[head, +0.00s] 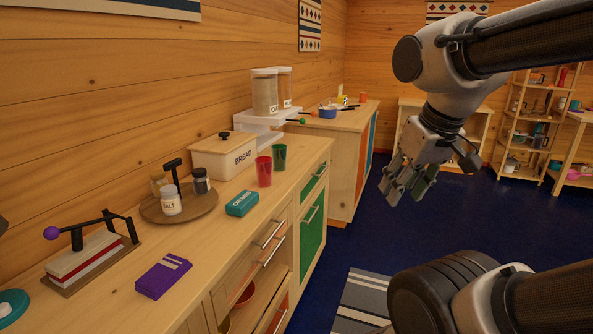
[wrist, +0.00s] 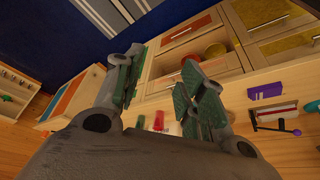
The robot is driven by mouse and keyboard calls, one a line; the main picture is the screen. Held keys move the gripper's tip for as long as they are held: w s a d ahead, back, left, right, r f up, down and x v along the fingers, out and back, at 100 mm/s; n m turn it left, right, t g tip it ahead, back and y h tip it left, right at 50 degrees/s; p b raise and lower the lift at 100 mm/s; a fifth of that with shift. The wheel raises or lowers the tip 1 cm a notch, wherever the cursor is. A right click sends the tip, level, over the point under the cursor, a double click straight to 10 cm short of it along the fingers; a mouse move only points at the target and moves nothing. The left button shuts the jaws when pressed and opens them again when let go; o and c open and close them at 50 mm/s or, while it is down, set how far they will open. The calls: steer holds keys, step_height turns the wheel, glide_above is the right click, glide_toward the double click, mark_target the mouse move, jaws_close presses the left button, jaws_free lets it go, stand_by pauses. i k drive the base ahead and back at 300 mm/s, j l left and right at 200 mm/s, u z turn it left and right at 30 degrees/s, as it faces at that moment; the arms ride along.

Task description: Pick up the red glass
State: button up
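The red glass (head: 264,171) stands upright on the wooden counter (head: 232,233), just left of a green glass (head: 279,157) and in front of the bread box. The red glass also shows in the wrist view (wrist: 158,120), low between my fingers. My gripper (head: 408,182) is in the air right of the counter, over the blue floor, well apart from the glass. In the wrist view my gripper (wrist: 162,58) has its fingers spread with nothing between them.
A teal box (head: 242,203) lies in front of the red glass. The bread box (head: 223,156), a round tray with jars (head: 180,208), a purple packet (head: 163,275) and a lever press (head: 92,258) also stand on the counter. Open floor lies under my gripper.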

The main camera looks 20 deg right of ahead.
mark_target(264, 164)
steer(key=i+l+u, duration=0.1)
steer(key=l, duration=0.2)
steer(key=i+l+u, duration=0.1)
steer(key=l, duration=0.2)
steer(key=i+l+u, duration=0.25)
steer(key=l, duration=0.35)
